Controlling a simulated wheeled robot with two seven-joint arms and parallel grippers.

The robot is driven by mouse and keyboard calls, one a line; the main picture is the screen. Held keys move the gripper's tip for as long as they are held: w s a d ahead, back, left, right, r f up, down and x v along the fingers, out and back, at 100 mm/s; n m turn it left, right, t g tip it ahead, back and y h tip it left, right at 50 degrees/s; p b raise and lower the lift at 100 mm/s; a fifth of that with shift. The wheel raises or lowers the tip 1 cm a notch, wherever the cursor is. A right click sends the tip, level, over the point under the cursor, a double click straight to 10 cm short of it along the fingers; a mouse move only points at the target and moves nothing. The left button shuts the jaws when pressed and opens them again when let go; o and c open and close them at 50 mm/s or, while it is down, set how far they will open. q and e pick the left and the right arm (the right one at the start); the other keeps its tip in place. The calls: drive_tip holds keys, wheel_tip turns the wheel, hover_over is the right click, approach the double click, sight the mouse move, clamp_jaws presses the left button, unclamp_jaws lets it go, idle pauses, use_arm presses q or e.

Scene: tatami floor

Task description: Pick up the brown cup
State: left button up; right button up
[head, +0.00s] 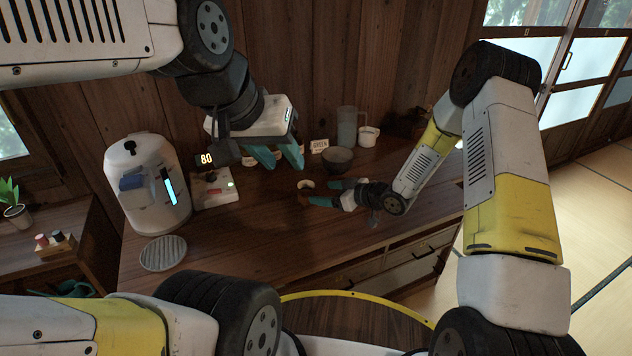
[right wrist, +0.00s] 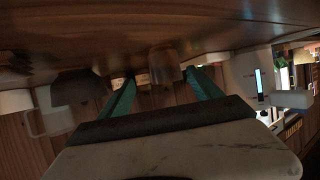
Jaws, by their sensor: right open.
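The brown cup (head: 304,196) stands on the wooden counter in the head view, with a pale inside or rim showing. My right gripper (head: 331,194) is low over the counter just right of it, open, its teal fingers pointing at the cup. In the right wrist view, which is upside down, the cup (right wrist: 165,66) shows between the tips of the open right fingers (right wrist: 160,80). Whether a finger touches it I cannot tell. My left gripper (head: 278,157) is higher, behind and left of the cup, with its teal fingers apart and nothing visible between them.
A white dispenser (head: 148,187), a device reading 80 (head: 214,190) and a round slatted plate (head: 163,254) are left. The counter's front middle is clear.

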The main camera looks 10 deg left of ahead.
sight(313, 193)
drive_tip(key=shift+y, duration=0.3)
drive_tip(key=x, duration=0.5)
drive_tip(key=s+f+x, duration=0.1)
drive_tip(key=x, duration=0.1)
drive_tip(key=shift+w+a, duration=0.15)
drive_tip(key=shift+w+a+f, duration=0.25)
drive_tip(key=shift+w+a, duration=0.05)
drive_tip(key=shift+a, duration=0.1)
drive_tip(key=c, duration=1.6)
drive_tip(key=shift+o, duration=0.2)
drive_tip(key=shift+r, duration=0.25)
